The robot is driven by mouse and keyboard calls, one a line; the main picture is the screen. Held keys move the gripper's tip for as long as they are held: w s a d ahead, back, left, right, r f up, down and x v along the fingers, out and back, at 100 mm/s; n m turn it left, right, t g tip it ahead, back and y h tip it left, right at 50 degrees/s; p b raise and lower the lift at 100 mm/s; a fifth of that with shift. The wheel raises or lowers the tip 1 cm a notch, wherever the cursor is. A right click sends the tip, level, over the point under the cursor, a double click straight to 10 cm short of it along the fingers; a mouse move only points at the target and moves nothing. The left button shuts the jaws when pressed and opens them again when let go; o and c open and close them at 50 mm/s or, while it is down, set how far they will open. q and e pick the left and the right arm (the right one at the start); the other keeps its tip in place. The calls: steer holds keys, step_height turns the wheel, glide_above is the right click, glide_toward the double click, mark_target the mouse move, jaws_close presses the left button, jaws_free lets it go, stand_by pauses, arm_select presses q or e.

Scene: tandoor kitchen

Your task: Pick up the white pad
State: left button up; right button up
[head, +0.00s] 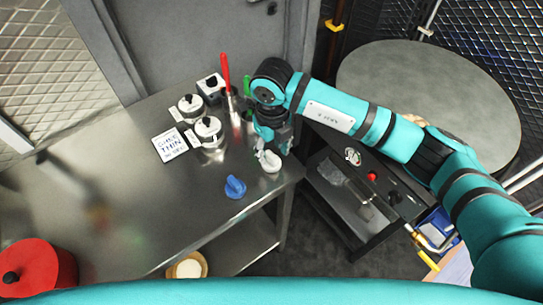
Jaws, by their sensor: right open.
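A small white pad (271,165) sits on the steel table near its right corner, with its upper part partly hidden by my gripper. My right gripper (268,148) points down directly above the pad and is open. Its fingers are small and dark here, and I cannot tell whether they touch the pad. My left gripper is not in view.
A blue knobbed object (235,187) stands just left of the pad. Lidded pots (208,130), a white sign (170,145) and a red-handled tool (226,75) stand farther left. A red lidded pot (38,268) is at lower left. The steel table's (120,205) middle is clear.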

steer(key=shift+a+f, duration=0.1)
steer(key=shift+f, duration=1.25)
jaws_close()
